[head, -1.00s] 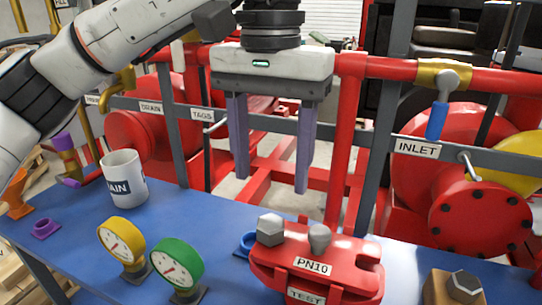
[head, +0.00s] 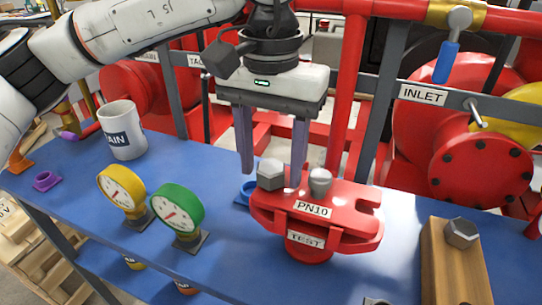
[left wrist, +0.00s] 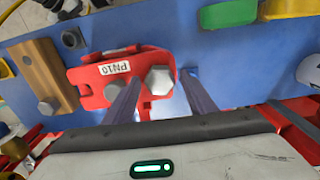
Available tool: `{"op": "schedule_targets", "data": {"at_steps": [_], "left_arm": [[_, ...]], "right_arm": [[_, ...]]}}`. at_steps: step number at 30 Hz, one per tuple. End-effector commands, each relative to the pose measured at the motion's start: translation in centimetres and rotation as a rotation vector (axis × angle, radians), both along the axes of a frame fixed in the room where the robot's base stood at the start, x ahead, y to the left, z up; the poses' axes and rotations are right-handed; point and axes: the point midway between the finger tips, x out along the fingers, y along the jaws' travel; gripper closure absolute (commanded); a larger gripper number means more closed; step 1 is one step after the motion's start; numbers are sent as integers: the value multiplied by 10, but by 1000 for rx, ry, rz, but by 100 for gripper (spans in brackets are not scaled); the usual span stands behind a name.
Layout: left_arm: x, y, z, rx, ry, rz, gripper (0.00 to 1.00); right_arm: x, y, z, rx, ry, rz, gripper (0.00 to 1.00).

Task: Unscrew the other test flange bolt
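The red test flange (head: 345,225), with PN10 and TEST labels, stands on the blue bench. Its top carries a large grey hex bolt (head: 270,175) on the left and a second grey bolt (head: 319,182) on the right. My left gripper (head: 272,178) points down, open and empty, its fingers reaching to the left bolt's height. In the left wrist view that hex bolt (left wrist: 159,80) shows between the two spread fingertips, and the other bolt (left wrist: 113,90) lies outside them, partly behind a finger. I cannot tell whether a finger touches either bolt. My right gripper is not in view.
A wooden block (head: 440,275) with a loose-looking grey bolt (head: 461,233) stands to the right. A yellow gauge (head: 121,187), a green gauge (head: 179,209) and a white mug (head: 121,130) stand to the left. Red pipes and grey rails rise behind the bench.

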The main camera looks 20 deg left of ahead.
Motion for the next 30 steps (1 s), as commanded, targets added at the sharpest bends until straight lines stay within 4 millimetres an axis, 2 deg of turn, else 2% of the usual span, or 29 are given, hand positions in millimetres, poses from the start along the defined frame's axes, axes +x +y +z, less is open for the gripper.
{"op": "schedule_targets", "data": {"at_steps": [1, 6, 7, 11, 14, 17, 30], "left_arm": [[0, 0, 0, 0, 0, 0, 59], [0, 0, 0, 0, 0, 0, 87], [0, 0, 0, 0, 0, 0, 68], [0, 0, 0, 0, 0, 0, 89], [0, 0, 0, 0, 0, 20, 89], [0, 0, -1, -1, 0, 125, 89], [0, 0, 0, -1, 0, 825, 89]], "right_arm": [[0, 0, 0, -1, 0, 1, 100], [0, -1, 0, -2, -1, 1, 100], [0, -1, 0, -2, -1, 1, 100], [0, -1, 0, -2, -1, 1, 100], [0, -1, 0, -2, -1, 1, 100], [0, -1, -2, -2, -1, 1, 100], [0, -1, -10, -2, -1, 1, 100]]}}
